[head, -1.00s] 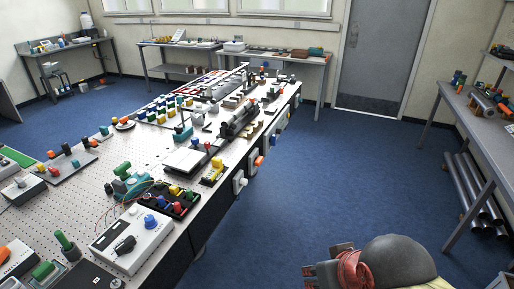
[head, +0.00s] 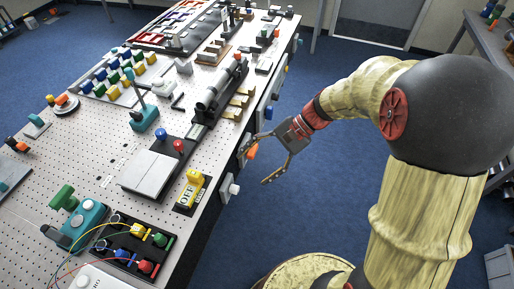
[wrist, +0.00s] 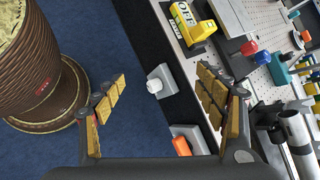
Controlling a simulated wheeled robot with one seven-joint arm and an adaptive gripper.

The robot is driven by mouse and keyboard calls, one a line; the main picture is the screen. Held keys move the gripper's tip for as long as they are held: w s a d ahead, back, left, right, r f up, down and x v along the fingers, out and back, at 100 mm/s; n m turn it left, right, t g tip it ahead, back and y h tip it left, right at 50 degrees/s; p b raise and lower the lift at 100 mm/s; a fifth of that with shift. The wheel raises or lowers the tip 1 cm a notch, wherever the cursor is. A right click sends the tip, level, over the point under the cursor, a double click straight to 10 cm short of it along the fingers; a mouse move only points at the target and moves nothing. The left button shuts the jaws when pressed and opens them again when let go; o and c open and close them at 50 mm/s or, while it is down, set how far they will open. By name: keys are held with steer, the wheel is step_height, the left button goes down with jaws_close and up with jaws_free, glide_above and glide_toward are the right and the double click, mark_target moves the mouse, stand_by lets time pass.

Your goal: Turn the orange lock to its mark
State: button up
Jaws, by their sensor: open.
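The orange lock (head: 252,151) is a small orange handle on a pale plate on the table's side face, below the right edge of the top. In the wrist view the orange lock (wrist: 181,146) lies low in the picture, on a grey-white box, partly cut off by my gripper's body. Its mark cannot be made out. My gripper (head: 254,164) is open and empty beside that side face, fingers pointing toward the table. In the wrist view my gripper (wrist: 161,76) has its fingers spread wide, with a white knob (wrist: 154,86) seen between them.
The white knob (head: 234,188) sits on the same side face, nearer than the lock. A yellow switch marked OFF (head: 191,190) stands on the table edge above. A grey pipe (head: 220,90) lies farther back on the top.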

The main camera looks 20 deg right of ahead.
steer(key=w+d+f+m+t+y+p, duration=0.1)
steer(key=w+d+f+m+t+y, duration=0.25)
steer(key=w+f+m, duration=0.35)
steer(key=m+t+y, duration=0.2)
steer(key=m+t, duration=0.5)
steer(key=m, duration=0.1)
glide_toward(256, 150)
steer(key=a, duration=0.2)
steer(key=shift+w+d+b+x, duration=0.1)
steer(key=shift+w+x, duration=0.05)
steer(key=shift+x, duration=1.15)
steer(key=shift+w+d+b+x, duration=0.1)
steer(key=shift+w+x, duration=0.05)
steer(key=shift+x, duration=1.15)
steer(key=shift+w+d+b+x, duration=0.1)
steer(key=shift+w+x, duration=0.05)
steer(key=shift+x, duration=1.2)
steer(key=c, duration=0.3)
steer(key=c, duration=0.8)
steer(key=shift+c, duration=0.3)
